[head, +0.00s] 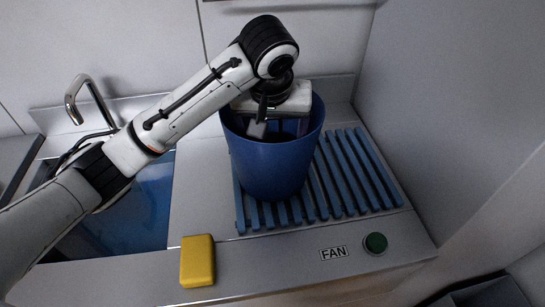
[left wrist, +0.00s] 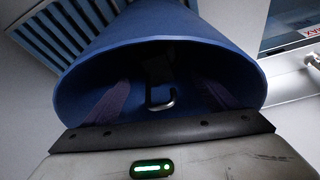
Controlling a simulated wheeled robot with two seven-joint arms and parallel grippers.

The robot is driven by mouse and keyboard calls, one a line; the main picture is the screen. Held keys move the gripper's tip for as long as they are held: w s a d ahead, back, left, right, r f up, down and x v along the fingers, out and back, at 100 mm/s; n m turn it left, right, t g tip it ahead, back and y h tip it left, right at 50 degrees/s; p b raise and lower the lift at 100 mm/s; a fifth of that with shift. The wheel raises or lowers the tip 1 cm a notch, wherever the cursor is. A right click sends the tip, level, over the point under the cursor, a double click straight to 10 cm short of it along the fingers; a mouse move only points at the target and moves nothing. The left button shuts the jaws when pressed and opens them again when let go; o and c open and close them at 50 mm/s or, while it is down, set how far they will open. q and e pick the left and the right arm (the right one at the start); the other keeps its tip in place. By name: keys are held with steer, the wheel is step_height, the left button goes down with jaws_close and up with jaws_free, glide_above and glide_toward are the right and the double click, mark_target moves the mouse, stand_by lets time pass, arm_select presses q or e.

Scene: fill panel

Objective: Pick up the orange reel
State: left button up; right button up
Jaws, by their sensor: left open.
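No orange reel shows in either view. A blue bucket (head: 268,170) stands upright on a blue slatted rack, and its mouth fills much of the left wrist view (left wrist: 90,70). My left gripper (head: 282,126) is pointing down into the bucket's mouth, its fingers partly hidden by the near wall. In the left wrist view the two fingers (left wrist: 162,97) are spread apart inside the dark bucket. Between them is a dark shape with a pale, hook-like metal end (left wrist: 160,103); I cannot tell what it is. My right gripper is not in view.
The blue slatted rack (head: 362,170) lies on the counter. A yellow block (head: 197,261) sits at the front. A green button (head: 375,243) is beside a FAN label (head: 334,253). A sink with a metal tap (head: 75,101) is at left. Walls close off the back and right.

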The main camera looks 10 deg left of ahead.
mark_target(271, 138)
arm_select(q)
steer(key=x, duration=0.3)
steer(key=shift+s+a+f, duration=0.15)
steer(key=shift+s+f, duration=0.1)
steer(key=shift+f, duration=0.2)
steer(key=shift+w+f, duration=0.25)
steer(key=shift+f, duration=0.3)
steer(key=c, duration=1.3)
